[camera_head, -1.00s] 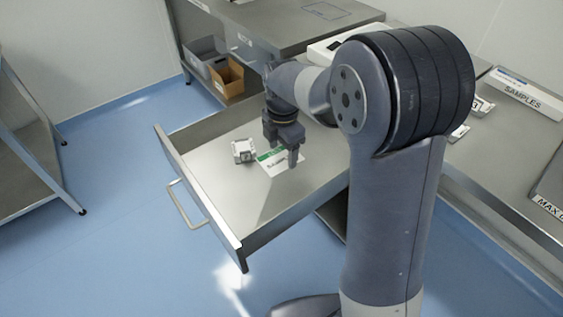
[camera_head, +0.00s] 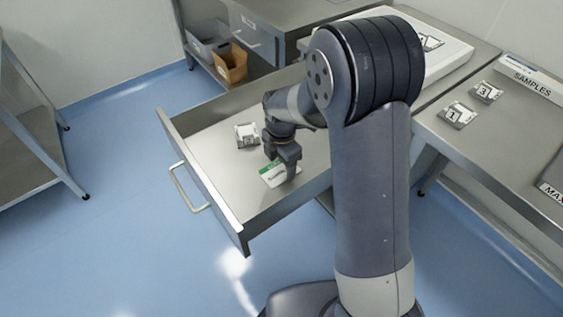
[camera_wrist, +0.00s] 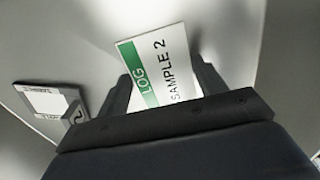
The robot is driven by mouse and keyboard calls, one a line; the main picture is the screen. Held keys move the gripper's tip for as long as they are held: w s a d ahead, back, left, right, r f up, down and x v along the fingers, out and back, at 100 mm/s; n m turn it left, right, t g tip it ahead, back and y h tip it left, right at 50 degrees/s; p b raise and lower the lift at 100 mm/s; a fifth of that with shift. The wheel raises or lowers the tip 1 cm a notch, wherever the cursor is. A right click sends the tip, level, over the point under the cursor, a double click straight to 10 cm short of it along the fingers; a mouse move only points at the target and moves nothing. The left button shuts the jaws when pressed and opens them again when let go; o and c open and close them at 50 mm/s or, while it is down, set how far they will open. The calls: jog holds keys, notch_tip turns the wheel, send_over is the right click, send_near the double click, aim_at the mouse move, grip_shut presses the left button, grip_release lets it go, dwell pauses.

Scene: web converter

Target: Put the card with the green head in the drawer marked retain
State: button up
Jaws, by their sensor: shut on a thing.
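The card with the green head (camera_head: 273,175) is white with a green band. In the wrist view the card (camera_wrist: 168,72) reads "LOG" on the green and "SAMPLE 2" on the white. My gripper (camera_head: 284,172) is shut on the card, inside the outline of the open drawer (camera_head: 205,177). In the wrist view my gripper (camera_wrist: 160,90) has a finger on each side of the card. I cannot tell whether the card touches the drawer floor. No "retain" mark is readable on the drawer.
A small grey-and-white holder (camera_head: 247,135) lies in the drawer, left of the card; it also shows in the wrist view (camera_wrist: 48,101). Two numbered holders, including one marked 3 (camera_head: 458,114), and a SAMPLES sign (camera_head: 531,77) are on the right bench. A cardboard box (camera_head: 231,67) is on a lower shelf.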

aim_at(281, 169)
jog(key=shift+f, duration=0.1)
jog(key=o, duration=0.9)
jog(key=shift+o, duration=0.2)
notch_tip(281, 169, up, 12)
jog(key=p, duration=0.1)
jog(key=shift+r, duration=0.3)
